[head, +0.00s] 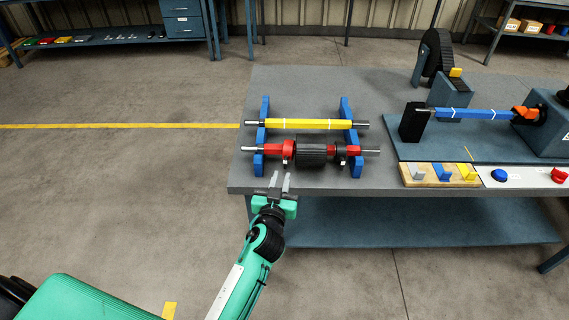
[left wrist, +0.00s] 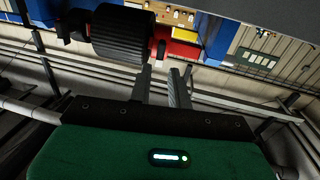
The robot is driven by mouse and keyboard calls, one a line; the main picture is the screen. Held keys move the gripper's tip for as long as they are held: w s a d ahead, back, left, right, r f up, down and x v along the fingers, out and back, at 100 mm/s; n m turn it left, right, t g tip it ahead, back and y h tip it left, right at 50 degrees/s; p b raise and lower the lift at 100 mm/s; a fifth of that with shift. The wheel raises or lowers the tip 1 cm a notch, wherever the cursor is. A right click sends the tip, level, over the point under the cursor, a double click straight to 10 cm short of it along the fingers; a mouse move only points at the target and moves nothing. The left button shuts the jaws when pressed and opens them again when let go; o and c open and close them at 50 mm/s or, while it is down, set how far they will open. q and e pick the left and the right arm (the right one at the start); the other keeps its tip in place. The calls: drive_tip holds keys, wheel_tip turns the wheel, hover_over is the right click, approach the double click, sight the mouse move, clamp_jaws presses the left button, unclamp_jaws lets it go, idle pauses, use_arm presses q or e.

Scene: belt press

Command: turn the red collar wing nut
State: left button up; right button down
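A shaft (head: 368,153) with red sections and a black ribbed roller (head: 312,155) lies across two blue rests. A red collar (head: 287,148) sits on the shaft left of the roller, with a small part hanging below it; the wing nut's shape is too small to tell. The left wrist view shows the roller (left wrist: 122,36) and red parts (left wrist: 181,50) beside it, beyond the fingers. My left gripper (head: 280,182) is at the table's front edge, just in front of and below the collar. Its fingers are apart, with nothing between them. My right gripper is not in view.
A yellow shaft (head: 308,124) lies behind on the same blue rests (head: 345,112). To the right are a dark base plate (head: 430,150) with a blue shaft (head: 470,113), and a wooden block (head: 430,182) with coloured pieces. The table's front edge (head: 330,191) lies near my gripper.

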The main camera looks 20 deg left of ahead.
sight(285, 164)
use_arm(q)
drive_tip(key=w, duration=0.5)
drive_tip(key=shift+w+a+p, duration=0.35)
clamp_jaws()
